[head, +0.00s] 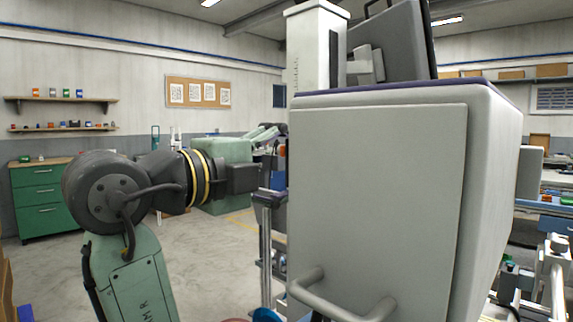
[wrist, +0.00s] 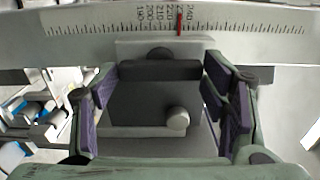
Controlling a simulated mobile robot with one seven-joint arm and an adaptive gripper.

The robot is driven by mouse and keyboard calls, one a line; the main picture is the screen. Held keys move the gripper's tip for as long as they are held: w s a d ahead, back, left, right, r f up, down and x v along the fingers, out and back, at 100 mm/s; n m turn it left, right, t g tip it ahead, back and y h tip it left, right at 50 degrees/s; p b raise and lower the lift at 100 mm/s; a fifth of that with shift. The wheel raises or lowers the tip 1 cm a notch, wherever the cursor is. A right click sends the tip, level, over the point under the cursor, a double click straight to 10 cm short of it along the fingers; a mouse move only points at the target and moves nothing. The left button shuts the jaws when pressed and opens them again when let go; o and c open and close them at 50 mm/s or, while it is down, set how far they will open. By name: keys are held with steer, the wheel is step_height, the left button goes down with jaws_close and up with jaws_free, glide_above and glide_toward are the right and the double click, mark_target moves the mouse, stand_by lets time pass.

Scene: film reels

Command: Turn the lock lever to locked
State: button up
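In the wrist view, a light grey lever bar with a round pale knob (wrist: 178,119) lies crosswise in front of a dark grey block (wrist: 150,95). I take this to be the lock lever. The knob is at the bar's right end. My gripper (wrist: 160,76) is open, with one purple-padded finger left of the block and one right of it. The knob and bar lie between the fingers, with a visible gap on the right. Whether the left finger touches the bar, I cannot tell. I cannot make out the gripper or lever in the head view.
A curved scale (wrist: 85,30) with a red pointer (wrist: 179,22) runs beyond the block in the wrist view. In the head view a large grey housing (head: 375,200) with a handle (head: 335,300) blocks much of the right. Open floor shows at left.

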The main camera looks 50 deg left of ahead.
stand_by(0.3)
steer(key=s, duration=0.4)
steer(key=s+d, duration=0.1)
steer(key=s, duration=0.7)
steer(key=shift+d, duration=0.2)
